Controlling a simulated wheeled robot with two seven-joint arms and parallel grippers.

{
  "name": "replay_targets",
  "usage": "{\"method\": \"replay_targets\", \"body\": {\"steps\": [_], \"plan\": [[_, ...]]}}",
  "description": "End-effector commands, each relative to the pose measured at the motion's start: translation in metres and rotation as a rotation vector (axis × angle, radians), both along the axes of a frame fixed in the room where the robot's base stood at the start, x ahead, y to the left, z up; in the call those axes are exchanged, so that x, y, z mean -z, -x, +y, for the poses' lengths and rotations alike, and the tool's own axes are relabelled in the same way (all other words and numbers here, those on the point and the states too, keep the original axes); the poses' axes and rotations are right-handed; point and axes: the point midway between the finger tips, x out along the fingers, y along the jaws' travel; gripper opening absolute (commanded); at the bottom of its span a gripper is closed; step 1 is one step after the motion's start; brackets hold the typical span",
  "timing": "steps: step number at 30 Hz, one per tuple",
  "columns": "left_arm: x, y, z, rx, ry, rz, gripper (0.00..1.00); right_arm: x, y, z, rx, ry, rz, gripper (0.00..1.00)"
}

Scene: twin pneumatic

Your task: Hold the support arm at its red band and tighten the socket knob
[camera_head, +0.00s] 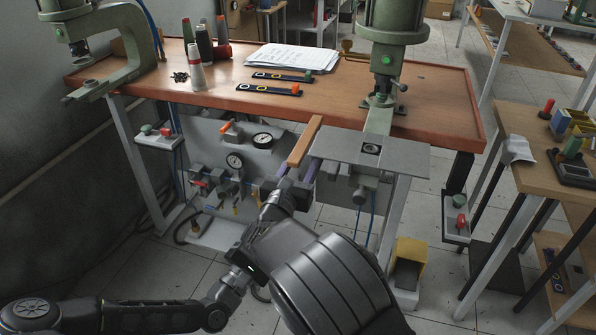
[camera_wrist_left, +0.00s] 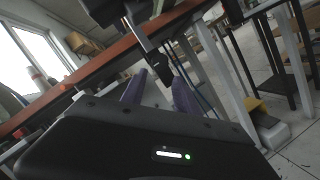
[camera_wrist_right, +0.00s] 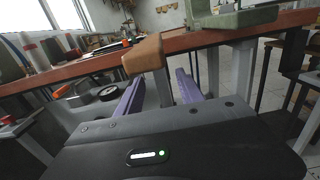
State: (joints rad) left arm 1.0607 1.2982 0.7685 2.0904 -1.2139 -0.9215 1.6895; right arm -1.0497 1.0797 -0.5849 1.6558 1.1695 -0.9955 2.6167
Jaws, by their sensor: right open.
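My right gripper (camera_head: 296,168) is open, its purple fingers apart, just below the near end of an orange-brown bar (camera_head: 304,143). In the right wrist view this bar (camera_wrist_right: 143,56) lies above and between the fingers, apart from them. A knob-like part (camera_head: 360,193) hangs below the plate. I cannot make out a red band.
The wooden table (camera_head: 220,99) carries papers (camera_head: 292,58), bottles and two black strips. Gauges and valves sit on a panel (camera_head: 236,145) below it. A green press (camera_head: 391,40) stands at the right, another at the left. A yellow pedal box (camera_head: 411,252) stands on the floor.

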Motion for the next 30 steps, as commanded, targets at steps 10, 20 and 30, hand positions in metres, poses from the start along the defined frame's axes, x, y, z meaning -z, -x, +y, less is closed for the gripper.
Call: {"method": "replay_targets", "body": {"steps": [10, 20, 30], "plan": [[0.000, 0.000, 0.000, 0.000, 0.000, 0.000, 0.36, 0.000, -0.045, -0.013, 0.001, 0.001, -0.001, 0.45], [0.000, 0.000, 0.000, 0.000, 0.000, 0.000, 0.36, 0.000, -0.051, -0.014, 0.000, 0.001, 0.001, 0.45], [0.000, 0.000, 0.000, 0.000, 0.000, 0.000, 0.36, 0.000, -0.051, -0.014, 0.000, 0.001, 0.001, 0.20]]}}
